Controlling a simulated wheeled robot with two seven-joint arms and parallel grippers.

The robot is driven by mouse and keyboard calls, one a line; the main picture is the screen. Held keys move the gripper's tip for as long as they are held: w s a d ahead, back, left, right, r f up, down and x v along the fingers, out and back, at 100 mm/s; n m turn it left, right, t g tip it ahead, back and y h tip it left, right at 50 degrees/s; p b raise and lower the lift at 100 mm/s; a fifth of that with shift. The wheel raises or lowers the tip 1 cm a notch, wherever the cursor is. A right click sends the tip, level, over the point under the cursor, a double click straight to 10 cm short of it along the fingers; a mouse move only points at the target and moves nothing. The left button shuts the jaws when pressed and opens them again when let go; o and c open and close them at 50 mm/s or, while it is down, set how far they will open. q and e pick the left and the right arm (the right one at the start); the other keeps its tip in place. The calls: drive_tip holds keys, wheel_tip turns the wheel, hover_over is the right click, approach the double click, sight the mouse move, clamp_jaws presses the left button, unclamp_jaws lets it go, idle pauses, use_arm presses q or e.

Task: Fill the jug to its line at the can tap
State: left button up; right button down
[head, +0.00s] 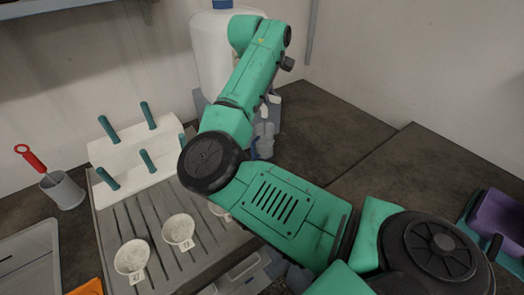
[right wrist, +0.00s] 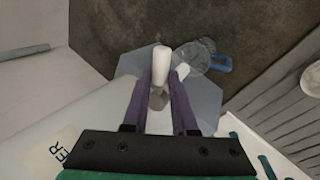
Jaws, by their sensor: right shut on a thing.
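The white can (head: 208,45) with a blue cap stands at the back, partly behind my right arm. My right gripper (right wrist: 160,88) has its purple fingers shut on the white tap lever (right wrist: 161,58) at the can's front. In the head view the fingers are mostly hidden by my arm. The clear jug (head: 264,140) with a blue handle stands below the tap area; it also shows in the right wrist view (right wrist: 194,55), just beyond the fingers. Its fill line and any water level cannot be made out. My left gripper is not in view.
A grooved tray (head: 115,218) at left holds several labelled white bowls (head: 132,257) and a white rack with teal pegs (head: 135,155). A grey cup (head: 62,190) holds a red-handled tool. A purple item (head: 497,217) is at far right. Dark worktop (head: 345,125) right of the jug is clear.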

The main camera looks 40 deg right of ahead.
drive_tip(key=shift+d+f+n+t+b, duration=0.25)
drive_tip(key=shift+d+n+t+b, duration=0.15)
drive_tip(key=shift+n+b, duration=0.45)
drive_tip(key=shift+w+d+r+n+t+y+b, duration=0.2)
drive_tip(key=shift+r+n+t+y+b, duration=0.15)
drive_tip(key=shift+n+b, duration=0.3)
drive_tip(key=shift+d+f+n+b, duration=0.2)
drive_tip(key=shift+f+n+b, duration=0.1)
drive_tip(key=shift+n+b, duration=0.25)
drive_tip(key=w+n+y, duration=0.1)
drive_tip(key=n, duration=0.2)
drive_tip(key=d+n+t+y, duration=0.1)
drive_tip(key=n+y, duration=0.1)
drive_tip(key=n, duration=0.1)
drive_tip(key=w+d+n+t+y, duration=0.1)
drive_tip(key=n, duration=0.2)
drive_tip(key=shift+w+r+n+b, duration=0.3)
drive_tip(key=shift+r+n, duration=0.05)
